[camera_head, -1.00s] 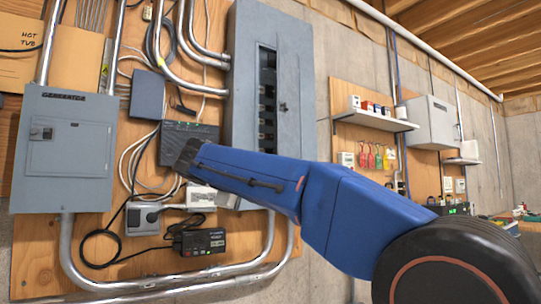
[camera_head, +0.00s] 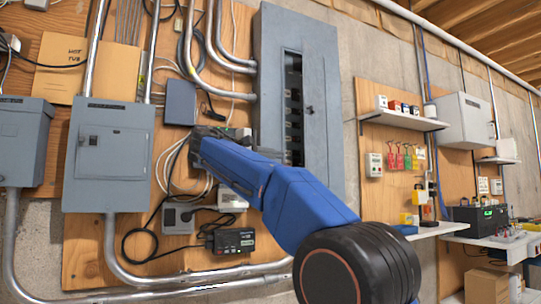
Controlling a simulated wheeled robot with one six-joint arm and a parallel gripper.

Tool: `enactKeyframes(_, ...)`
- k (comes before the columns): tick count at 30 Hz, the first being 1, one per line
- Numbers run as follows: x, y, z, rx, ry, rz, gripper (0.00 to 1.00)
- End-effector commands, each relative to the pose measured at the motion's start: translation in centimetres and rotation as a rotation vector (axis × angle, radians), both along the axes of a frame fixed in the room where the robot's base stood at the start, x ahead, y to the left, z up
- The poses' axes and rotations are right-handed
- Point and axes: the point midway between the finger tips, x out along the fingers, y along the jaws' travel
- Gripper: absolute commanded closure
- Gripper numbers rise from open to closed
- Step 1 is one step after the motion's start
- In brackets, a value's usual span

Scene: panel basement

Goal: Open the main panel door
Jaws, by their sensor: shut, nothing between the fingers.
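The main panel (camera_head: 270,40) is the tall grey metal box on the plywood wall, right of the conduits. A dark upright slot with several breakers (camera_head: 292,110) shows in its front. A small dark latch (camera_head: 309,109) sits on the grey face just right of this slot. I cannot tell how far the door stands from the box. My gripper (camera_head: 202,138) is shut and empty, left of the panel's lower part and apart from the latch. My blue arm crosses in front of the panel's lower end and hides part of it.
A smaller grey generator panel (camera_head: 108,155) hangs left of my gripper. A small grey box (camera_head: 181,102) is above it, with loose cables around. A black device (camera_head: 233,241) is below. A shelf (camera_head: 405,119) and a workbench (camera_head: 485,236) are at right.

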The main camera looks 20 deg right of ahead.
Motion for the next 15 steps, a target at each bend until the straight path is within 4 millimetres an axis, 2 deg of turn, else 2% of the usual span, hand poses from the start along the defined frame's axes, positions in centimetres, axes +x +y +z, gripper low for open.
enactKeyframes(1,0.2,-1.0,0.0,0.000,0.000,-0.004,1.00)
enactKeyframes(9,1.5,-5.4,0.0,0.001,-0.001,-0.003,1.00)
enactKeyframes(15,-0.8,-6.4,0.1,0.000,-0.001,0.000,1.00)
